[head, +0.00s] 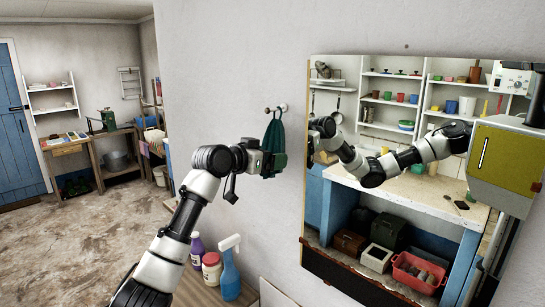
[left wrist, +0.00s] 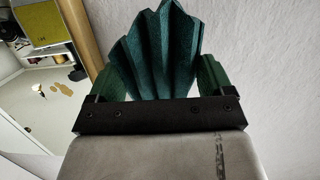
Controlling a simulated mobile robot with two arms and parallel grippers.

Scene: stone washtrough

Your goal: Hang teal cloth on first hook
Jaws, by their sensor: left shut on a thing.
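The teal cloth (head: 273,134) is bunched up, with its narrow top just below two small metal wall hooks (head: 283,107). I cannot tell whether it touches a hook. My left gripper (head: 270,160) is at the cloth's lower part, close to the wall. In the left wrist view the gripper (left wrist: 157,100) is shut on the cloth (left wrist: 160,50), which fans out in folds beyond the jaws. The hooks do not show in that view. My right gripper is not in view.
A large wall mirror (head: 307,160) stands right of the cloth and reflects my arm and shelves. Benches line the far left wall.

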